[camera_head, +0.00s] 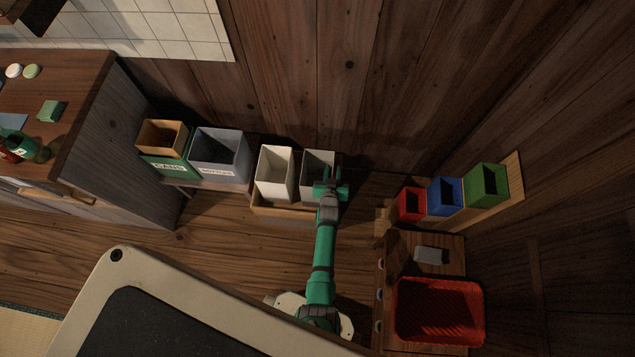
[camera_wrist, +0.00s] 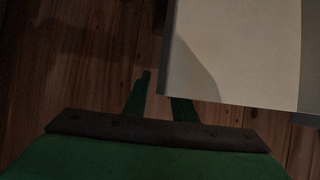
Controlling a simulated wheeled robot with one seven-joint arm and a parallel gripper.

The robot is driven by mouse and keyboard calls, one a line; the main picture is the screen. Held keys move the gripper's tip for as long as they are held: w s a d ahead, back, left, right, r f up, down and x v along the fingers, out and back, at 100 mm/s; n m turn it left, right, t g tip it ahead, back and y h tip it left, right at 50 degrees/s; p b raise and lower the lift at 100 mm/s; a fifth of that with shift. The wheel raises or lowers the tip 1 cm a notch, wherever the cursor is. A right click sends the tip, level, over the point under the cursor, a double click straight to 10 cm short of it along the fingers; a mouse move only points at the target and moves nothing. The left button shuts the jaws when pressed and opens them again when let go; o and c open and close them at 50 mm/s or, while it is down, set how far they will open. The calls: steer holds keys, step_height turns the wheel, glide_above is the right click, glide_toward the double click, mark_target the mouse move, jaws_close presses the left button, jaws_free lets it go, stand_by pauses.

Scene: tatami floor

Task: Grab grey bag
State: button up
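A pale grey open-topped, box-like bag (camera_head: 318,160) stands at the right end of the row along the wall, beside a cream one (camera_head: 276,172). My gripper (camera_head: 331,180) is at its front lower right in the head view and covers part of it. In the wrist view my gripper (camera_wrist: 163,92) has its two fingers apart. A large pale panel (camera_wrist: 235,50) fills the upper right and hides the right finger's tip. The left finger is in front of bare floor, left of the panel. I cannot tell whether either finger touches the panel.
A green-and-brown cans bin (camera_head: 165,165) and a grey bottles bin (camera_head: 222,175) stand further left. Red (camera_head: 411,215), blue (camera_head: 445,208) and green (camera_head: 487,198) boxes stand to the right. A red basket (camera_head: 400,325) sits below them. A wooden counter (camera_head: 75,90) is at left.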

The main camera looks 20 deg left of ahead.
jaws_close()
steer(key=shift+w, duration=0.1)
stand_by(1.2)
